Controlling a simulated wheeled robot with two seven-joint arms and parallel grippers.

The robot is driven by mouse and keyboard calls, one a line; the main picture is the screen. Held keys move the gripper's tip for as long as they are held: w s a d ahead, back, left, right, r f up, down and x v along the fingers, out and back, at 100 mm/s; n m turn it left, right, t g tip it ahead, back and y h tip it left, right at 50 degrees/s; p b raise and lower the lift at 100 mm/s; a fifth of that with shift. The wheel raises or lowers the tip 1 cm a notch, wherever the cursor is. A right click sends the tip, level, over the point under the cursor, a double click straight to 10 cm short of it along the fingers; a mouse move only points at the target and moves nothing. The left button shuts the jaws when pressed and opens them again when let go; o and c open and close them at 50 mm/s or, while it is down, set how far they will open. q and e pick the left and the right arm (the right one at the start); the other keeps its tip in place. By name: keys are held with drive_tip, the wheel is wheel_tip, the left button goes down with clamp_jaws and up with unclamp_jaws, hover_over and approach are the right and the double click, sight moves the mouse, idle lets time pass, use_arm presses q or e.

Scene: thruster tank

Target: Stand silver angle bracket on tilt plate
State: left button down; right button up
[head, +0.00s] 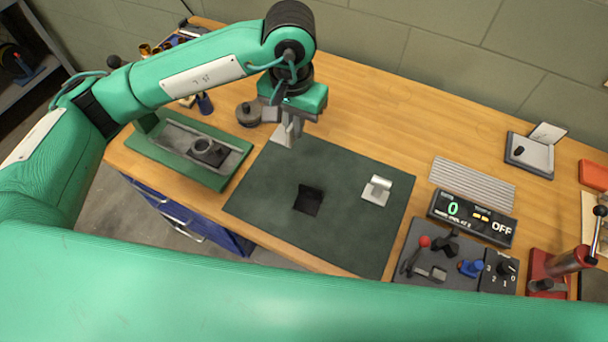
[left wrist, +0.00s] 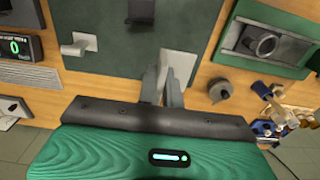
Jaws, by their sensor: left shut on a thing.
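My left gripper (head: 287,132) is over the far left edge of the dark green mat, fingers pointing down. It is shut on a light silver plate-like piece, which looks like a silver angle bracket (left wrist: 180,64); the fingers hide part of it. A second pale silver bracket (head: 376,190) rests on the mat's right part and also shows in the left wrist view (left wrist: 78,43). A black bracket-like piece (head: 307,199) lies mid-mat. Left of the mat is a green base with a grey plate (head: 172,136), apparently the tilt plate, bearing a dark block with a ring (head: 207,150). My right gripper is not seen.
A round grey knob-like part (head: 249,114) stands between the green base and my gripper. The mat (head: 335,160) is mostly clear.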

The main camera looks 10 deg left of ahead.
use_arm(q)
wheel_tip(320, 180, down, 13)
drive_tip(key=p, duration=0.3)
drive_tip(key=shift+p, duration=0.3)
drive_tip(key=shift+f, duration=0.55)
wheel_tip(320, 180, down, 3)
drive_tip(key=shift+f+p, duration=0.1)
drive_tip(key=shift+p, duration=0.55)
drive_tip(key=shift+f, duration=0.2)
drive_tip(key=shift+f+b, duration=0.2)
drive_tip(key=shift+b, duration=0.15)
drive_tip(key=c, duration=1.6)
unclamp_jaws()
drive_tip(key=shift+r, duration=0.1)
drive_tip(key=shift+o, duration=0.2)
